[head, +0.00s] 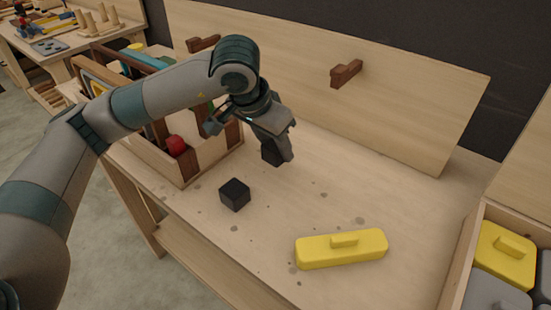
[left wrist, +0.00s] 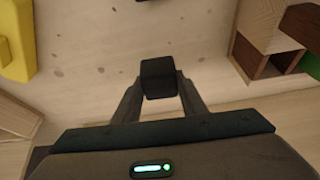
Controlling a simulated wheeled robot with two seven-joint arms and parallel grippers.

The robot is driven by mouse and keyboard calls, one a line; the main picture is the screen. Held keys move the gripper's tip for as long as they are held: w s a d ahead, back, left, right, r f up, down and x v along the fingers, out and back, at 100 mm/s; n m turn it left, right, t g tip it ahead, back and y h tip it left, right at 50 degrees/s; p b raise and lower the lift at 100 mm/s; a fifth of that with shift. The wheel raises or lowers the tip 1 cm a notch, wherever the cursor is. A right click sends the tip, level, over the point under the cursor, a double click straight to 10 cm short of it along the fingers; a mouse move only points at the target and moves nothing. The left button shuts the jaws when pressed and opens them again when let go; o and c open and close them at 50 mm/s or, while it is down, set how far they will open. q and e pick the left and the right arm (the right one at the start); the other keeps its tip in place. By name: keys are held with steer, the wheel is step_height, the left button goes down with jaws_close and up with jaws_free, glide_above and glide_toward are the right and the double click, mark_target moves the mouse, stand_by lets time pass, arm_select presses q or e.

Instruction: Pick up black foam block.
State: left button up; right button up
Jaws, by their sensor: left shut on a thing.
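My left gripper (head: 278,152) is shut on a black foam block (head: 269,157), which hangs at the fingertips above the workbench. In the left wrist view, this block (left wrist: 158,76) sits between the tips of the two fingers (left wrist: 158,98). A second black foam block (head: 235,194) rests on the bench, in front of the gripper and to its left in the head view. My right gripper is not in view.
A yellow block with a handle (head: 342,249) lies on the spotted bench top (head: 200,205). A wooden crate (head: 213,166) with a red knob (head: 176,145) stands at left. A tray (head: 459,255) holds yellow and grey pieces at right. A wooden back panel (head: 400,110) stands behind.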

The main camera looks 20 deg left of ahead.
arm_select(q)
steer(key=shift+r+b, duration=0.3)
steer(key=shift+r, duration=2.25)
